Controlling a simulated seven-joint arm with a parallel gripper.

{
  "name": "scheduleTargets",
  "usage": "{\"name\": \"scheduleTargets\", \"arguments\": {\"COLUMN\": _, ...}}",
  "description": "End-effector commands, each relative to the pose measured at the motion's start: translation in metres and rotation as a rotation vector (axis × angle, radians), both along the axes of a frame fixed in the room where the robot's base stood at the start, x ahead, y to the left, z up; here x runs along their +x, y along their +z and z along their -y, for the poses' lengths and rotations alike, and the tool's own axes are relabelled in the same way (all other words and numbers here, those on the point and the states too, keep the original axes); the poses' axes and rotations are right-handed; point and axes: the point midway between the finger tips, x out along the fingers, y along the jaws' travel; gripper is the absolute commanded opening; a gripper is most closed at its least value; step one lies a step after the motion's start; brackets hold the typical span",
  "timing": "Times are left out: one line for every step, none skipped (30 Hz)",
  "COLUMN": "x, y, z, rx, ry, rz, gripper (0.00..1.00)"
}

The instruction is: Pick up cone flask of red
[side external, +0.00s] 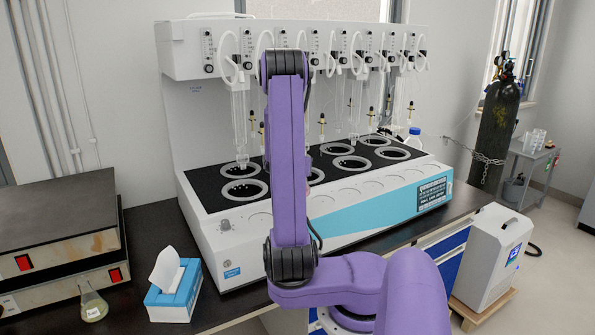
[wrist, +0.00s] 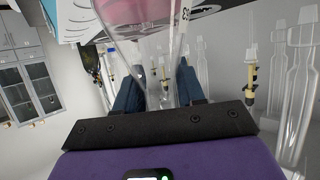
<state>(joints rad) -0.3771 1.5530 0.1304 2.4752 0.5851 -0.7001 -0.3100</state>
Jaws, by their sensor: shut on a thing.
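In the wrist view, a clear glass flask (wrist: 133,22) with pinkish-red liquid shows at the top, cut by the frame edge. Its narrower clear neck lies between the two blue fingers of my gripper (wrist: 157,82), which is shut on it. The liquid sits at the far end of the flask from the gripper. In the side view my purple arm stands in front of the distiller and hides the gripper and this flask.
The white distiller (side external: 205,130) has several ring wells and hanging glass tubes, which also show close by in the wrist view. A tissue box (side external: 173,291), another flask (side external: 93,305) with pale liquid and a hot plate (side external: 60,217) stand at left. A blue-capped bottle (side external: 413,141) stands behind.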

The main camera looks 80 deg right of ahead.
Motion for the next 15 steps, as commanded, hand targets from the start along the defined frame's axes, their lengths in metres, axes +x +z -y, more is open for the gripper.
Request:
{"name": "scheduleTargets", "arguments": {"x": -0.002, "y": 0.005, "z": -0.002, "rx": -0.005, "ry": -0.001, "rz": 0.001, "gripper": 0.0}}
{"name": "scheduleTargets", "arguments": {"x": -0.003, "y": 0.008, "z": -0.004, "rx": -0.005, "ry": 0.0, "rz": 0.001, "gripper": 0.0}}
{"name": "scheduleTargets", "arguments": {"x": -0.004, "y": 0.01, "z": -0.006, "rx": -0.005, "ry": 0.0, "rz": 0.001, "gripper": 0.0}}
{"name": "scheduleTargets", "arguments": {"x": -0.005, "y": 0.012, "z": -0.008, "rx": -0.006, "ry": -0.001, "rz": 0.002, "gripper": 0.0}}
{"name": "scheduleTargets", "arguments": {"x": -0.006, "y": 0.014, "z": -0.009, "rx": -0.005, "ry": -0.001, "rz": 0.002, "gripper": 0.0}}
{"name": "scheduleTargets", "arguments": {"x": -0.008, "y": 0.016, "z": -0.013, "rx": -0.004, "ry": 0.0, "rz": 0.001, "gripper": 0.0}}
{"name": "scheduleTargets", "arguments": {"x": -0.01, "y": 0.017, "z": -0.015, "rx": -0.004, "ry": 0.0, "rz": 0.001, "gripper": 0.0}}
{"name": "scheduleTargets", "arguments": {"x": -0.012, "y": 0.018, "z": -0.018, "rx": -0.004, "ry": 0.0, "rz": 0.001, "gripper": 0.0}}
{"name": "scheduleTargets", "arguments": {"x": -0.014, "y": 0.02, "z": -0.021, "rx": -0.004, "ry": -0.001, "rz": 0.001, "gripper": 0.0}}
{"name": "scheduleTargets", "arguments": {"x": -0.015, "y": 0.021, "z": -0.024, "rx": -0.004, "ry": 0.0, "rz": 0.001, "gripper": 0.0}}
{"name": "scheduleTargets", "arguments": {"x": -0.016, "y": 0.023, "z": -0.026, "rx": -0.005, "ry": -0.001, "rz": 0.002, "gripper": 0.0}}
{"name": "scheduleTargets", "arguments": {"x": -0.018, "y": 0.024, "z": -0.03, "rx": -0.003, "ry": 0.001, "rz": 0.001, "gripper": 0.0}}
{"name": "scheduleTargets", "arguments": {"x": -0.019, "y": 0.025, "z": -0.032, "rx": -0.003, "ry": 0.001, "rz": 0.001, "gripper": 0.0}}
{"name": "scheduleTargets", "arguments": {"x": -0.02, "y": 0.026, "z": -0.034, "rx": -0.003, "ry": 0.001, "rz": 0.0, "gripper": 0.0}}
{"name": "scheduleTargets", "arguments": {"x": -0.022, "y": 0.027, "z": -0.036, "rx": -0.003, "ry": 0.001, "rz": 0.0, "gripper": 0.0}}
